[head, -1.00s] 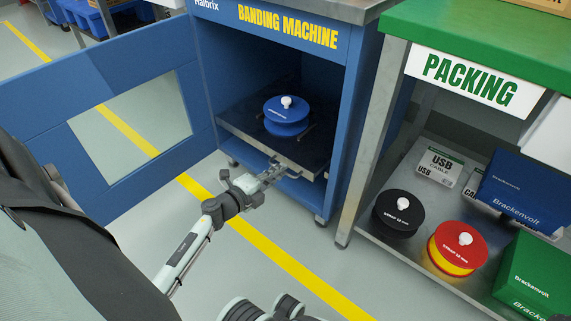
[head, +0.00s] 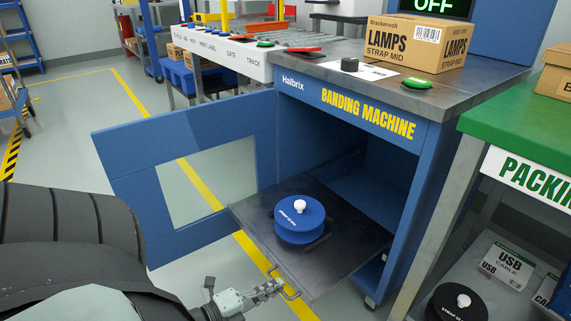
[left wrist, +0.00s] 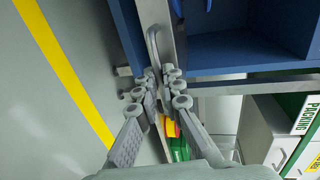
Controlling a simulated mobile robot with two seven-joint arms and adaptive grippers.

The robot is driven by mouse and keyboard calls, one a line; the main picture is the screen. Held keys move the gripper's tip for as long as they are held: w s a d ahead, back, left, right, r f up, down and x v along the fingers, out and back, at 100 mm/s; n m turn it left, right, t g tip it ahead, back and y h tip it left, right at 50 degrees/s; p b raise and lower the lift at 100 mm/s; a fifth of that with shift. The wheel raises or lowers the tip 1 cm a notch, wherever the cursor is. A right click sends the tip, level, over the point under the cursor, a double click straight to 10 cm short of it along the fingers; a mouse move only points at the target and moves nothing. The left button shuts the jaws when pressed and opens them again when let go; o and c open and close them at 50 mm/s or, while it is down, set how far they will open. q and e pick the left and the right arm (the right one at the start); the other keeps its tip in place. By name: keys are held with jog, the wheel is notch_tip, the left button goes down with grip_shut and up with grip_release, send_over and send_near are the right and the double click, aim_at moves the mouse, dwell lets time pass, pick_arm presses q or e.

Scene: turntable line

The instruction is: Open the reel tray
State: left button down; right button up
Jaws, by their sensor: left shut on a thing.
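The reel tray (head: 345,258) is a dark flat plate drawn out of the lower bay of the blue banding machine (head: 425,190). A blue reel (head: 299,225) with a white knob sits upright on it. My left gripper (head: 274,287) is at the tray's front edge, shut on the metal tray handle (head: 293,297). In the left wrist view the fingers (left wrist: 161,76) close around the lower end of the handle (left wrist: 153,45); the exact contact is partly hidden by the fingers. My right gripper is not in view.
The machine's blue windowed door (head: 120,165) stands open to the left. The green packing bench (head: 520,110) is at the right, with a black reel (head: 458,303) and USB boxes (head: 507,268) on its lower shelf. A lamps carton (head: 410,42) stands on the machine top.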

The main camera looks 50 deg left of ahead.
pick_arm(q)
jog(key=shift+s, duration=0.4)
jog(key=c, duration=1.7)
grip_release()
jog(key=v, duration=1.2)
jog(key=shift+a, duration=0.1)
jog(key=shift+s, duration=0.1)
